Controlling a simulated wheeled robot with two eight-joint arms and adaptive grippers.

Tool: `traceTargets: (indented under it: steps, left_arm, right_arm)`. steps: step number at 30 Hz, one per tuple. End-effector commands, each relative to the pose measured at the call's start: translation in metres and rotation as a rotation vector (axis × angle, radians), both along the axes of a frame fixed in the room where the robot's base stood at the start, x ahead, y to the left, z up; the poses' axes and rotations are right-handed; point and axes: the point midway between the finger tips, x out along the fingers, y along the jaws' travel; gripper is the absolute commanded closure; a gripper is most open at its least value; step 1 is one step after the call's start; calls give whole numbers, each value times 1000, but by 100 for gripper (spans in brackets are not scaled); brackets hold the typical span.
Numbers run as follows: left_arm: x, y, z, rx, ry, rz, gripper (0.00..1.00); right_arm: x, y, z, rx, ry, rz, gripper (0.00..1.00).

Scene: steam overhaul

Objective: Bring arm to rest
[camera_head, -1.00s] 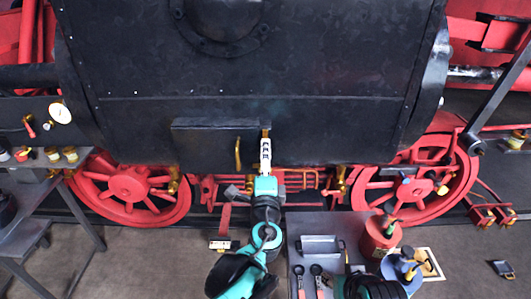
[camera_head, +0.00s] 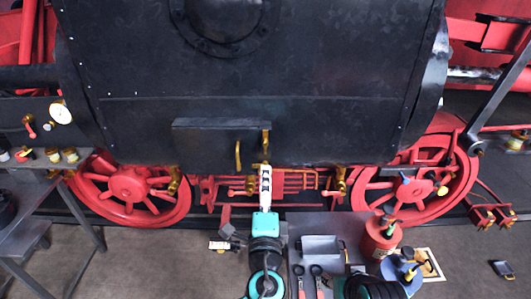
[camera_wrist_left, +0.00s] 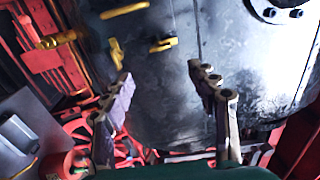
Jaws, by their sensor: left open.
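My left gripper (camera_head: 265,170) points at the locomotive's black front in the head view, just below a small dark hatch (camera_head: 215,142). Its white fingers are seen edge-on there. In the left wrist view its two fingers (camera_wrist_left: 163,80) stand wide apart with nothing between them.
A metal table (camera_head: 30,195) is at left. Red wheels (camera_head: 130,190) flank the middle.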

Motion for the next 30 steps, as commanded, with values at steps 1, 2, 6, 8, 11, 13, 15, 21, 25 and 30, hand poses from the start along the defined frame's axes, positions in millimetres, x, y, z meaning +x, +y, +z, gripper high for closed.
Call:
traceTargets:
  steps: [1,2,6,8,11,13,15,21,25,30]
  left_arm:
    - [0,0,0,-1,1,1,41]
    - [0,2,-1,-3,3,3,41]
    - [3,30,-28,-77,61,62,41]
    - [3,56,-52,-151,115,117,41]
    - [-5,109,-109,-325,237,240,41]
    - [-18,143,-155,-473,331,335,41]
    - [-37,171,-202,-633,424,426,41]
    - [-101,199,-313,-1100,652,622,41]
    - [-129,191,-350,-1330,744,675,41]
    - [-144,179,-365,-1479,799,690,41]
  right_arm:
    - [0,0,0,0,0,0,60]
    - [0,0,-1,0,0,0,60]
    - [0,0,-17,0,0,0,60]
    - [0,0,-31,0,0,0,60]
    - [0,0,-60,0,0,0,60]
    - [0,0,-82,0,0,0,60]
    - [0,0,-104,0,0,0,60]
    - [0,0,-158,0,0,0,60]
    - [0,0,-180,0,0,0,60]
    - [0,0,-190,0,0,0,60]
